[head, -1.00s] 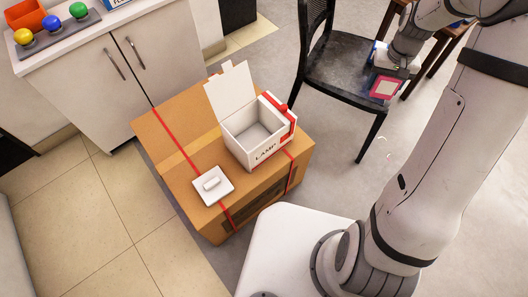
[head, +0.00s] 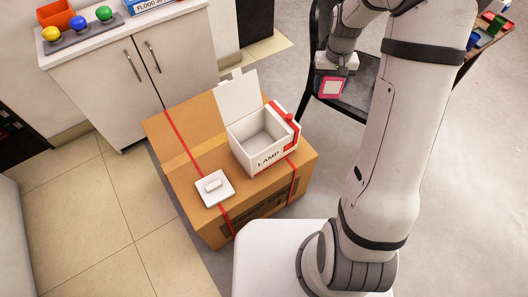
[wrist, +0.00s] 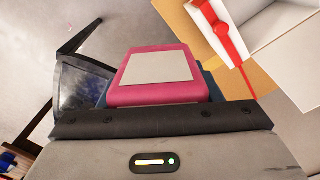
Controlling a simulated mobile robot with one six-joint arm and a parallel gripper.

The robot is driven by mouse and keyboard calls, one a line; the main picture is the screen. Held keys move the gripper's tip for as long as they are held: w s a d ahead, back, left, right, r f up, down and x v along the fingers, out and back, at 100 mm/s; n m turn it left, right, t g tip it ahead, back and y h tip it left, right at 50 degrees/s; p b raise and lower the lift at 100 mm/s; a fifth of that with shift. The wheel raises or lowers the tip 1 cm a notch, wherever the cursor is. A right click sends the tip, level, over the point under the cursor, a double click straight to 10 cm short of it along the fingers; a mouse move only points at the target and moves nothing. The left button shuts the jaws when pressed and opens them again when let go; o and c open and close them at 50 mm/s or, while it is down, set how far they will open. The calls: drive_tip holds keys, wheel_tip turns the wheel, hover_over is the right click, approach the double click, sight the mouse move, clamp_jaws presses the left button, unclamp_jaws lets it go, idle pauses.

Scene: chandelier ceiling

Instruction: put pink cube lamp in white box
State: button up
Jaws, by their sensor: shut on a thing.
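The pink cube lamp (head: 331,87) has a pale square face. It is in my gripper (head: 332,74), held in the air in front of the black chair, to the right of the white box. In the wrist view the pink cube lamp (wrist: 153,75) sticks out beyond the gripper's dark edge; the fingertips are mostly hidden.
The cardboard box (head: 190,150) has red straps. A white square piece with a small handle (head: 214,188) lies on it, left of the white box. The black chair (head: 350,95) is behind my arm. A white cabinet (head: 130,75) stands at back left with coloured balls on top.

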drive_tip(key=shift+a, duration=0.1)
drive_tip(key=s+a+f+m+b, duration=0.1)
drive_tip(key=a+f+m+b, duration=0.3)
drive_tip(key=a, duration=0.4)
drive_tip(key=s+a+f+m+b, duration=0.2)
drive_tip(key=a+f+b, duration=0.2)
drive_tip(key=a+f, duration=0.3)
drive_tip(key=m+b, duration=0.3)
drive_tip(key=m, duration=0.2)
hover_over(258, 151)
wheel_tip(258, 151, down, 6)
wheel_tip(258, 151, down, 10)
drive_tip(key=b, duration=0.3)
drive_tip(key=shift+s, duration=0.1)
drive_tip(key=shift+f+b, duration=0.2)
drive_tip(key=shift+b, duration=0.1)
drive_tip(key=o, duration=1.1)
